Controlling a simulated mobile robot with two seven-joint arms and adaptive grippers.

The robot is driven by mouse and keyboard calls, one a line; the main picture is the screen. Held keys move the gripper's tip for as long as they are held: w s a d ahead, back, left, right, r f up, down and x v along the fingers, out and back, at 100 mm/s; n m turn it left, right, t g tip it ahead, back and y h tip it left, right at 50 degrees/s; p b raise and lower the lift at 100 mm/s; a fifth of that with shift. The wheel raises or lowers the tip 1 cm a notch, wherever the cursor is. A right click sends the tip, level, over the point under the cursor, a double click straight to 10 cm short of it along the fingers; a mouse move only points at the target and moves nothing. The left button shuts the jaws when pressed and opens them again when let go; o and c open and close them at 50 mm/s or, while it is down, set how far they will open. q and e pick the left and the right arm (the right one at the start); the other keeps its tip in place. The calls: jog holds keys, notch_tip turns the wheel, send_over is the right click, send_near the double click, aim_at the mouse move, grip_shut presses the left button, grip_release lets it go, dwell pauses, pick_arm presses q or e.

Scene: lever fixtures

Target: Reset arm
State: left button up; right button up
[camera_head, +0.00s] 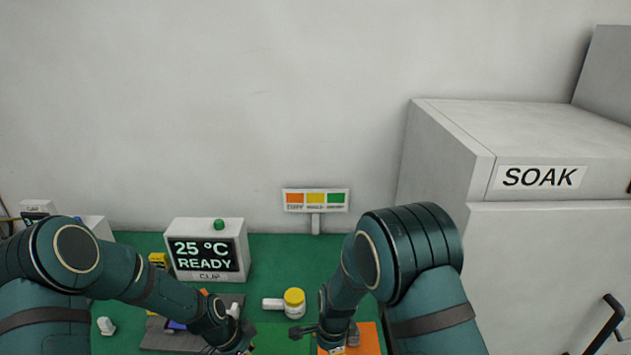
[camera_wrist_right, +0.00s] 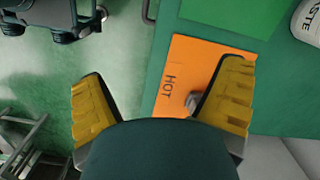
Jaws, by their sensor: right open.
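My right arm comes in from the right in the head view, with its gripper low over the bench near the orange mat (camera_head: 371,338). In the right wrist view the right gripper (camera_wrist_right: 164,75) is open, its yellow-padded fingers wide apart with nothing gripped between them. The orange mat marked HOT (camera_wrist_right: 190,65) lies below it, and a small grey object (camera_wrist_right: 193,101) shows on the mat beside the right-hand finger. My left gripper (camera_head: 238,346) is at the bottom edge of the head view, near a dark grey tray (camera_head: 160,338); its fingers are too small and cut off to judge.
A display box reading 25 °C READY (camera_head: 208,251) stands at the back. A white piece with a yellow cap (camera_head: 294,300) lies mid-bench. A three-colour sign (camera_head: 315,200) stands behind. The large SOAK cabinet (camera_head: 540,178) bounds the right. A white container (camera_wrist_right: 308,22) is at the wrist view's corner.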

pick_arm(q)
jog(key=s+d+f+n+b, duration=0.1)
jog(key=s+d+f+n, duration=0.1)
jog(key=s+n, duration=0.5)
jog(key=s+d+f+n+t+b, duration=0.1)
jog(key=s+d+f+n+b, duration=0.1)
jog(key=s+n, duration=0.4)
jog(key=shift+s+d+f+n+y, duration=0.35)
jog(key=shift+s+d+f, duration=0.3)
jog(key=shift+s+f, duration=0.55)
pick_arm(e)
jog(key=s+d+f+n+t+y, duration=0.1)
jog(key=s+d+f+n, duration=0.2)
jog(key=s+n, duration=0.3)
jog(key=s+d+f+n+t+y, duration=0.1)
jog(key=s+d+f+n, duration=0.3)
jog(key=s, duration=0.6)
jog(key=shift+s+f+n+y, duration=0.2)
jog(key=shift+n+y, duration=0.3)
jog(key=shift+n, duration=0.5)
jog(key=shift+w+d, duration=0.1)
jog(key=shift+d, duration=0.05)
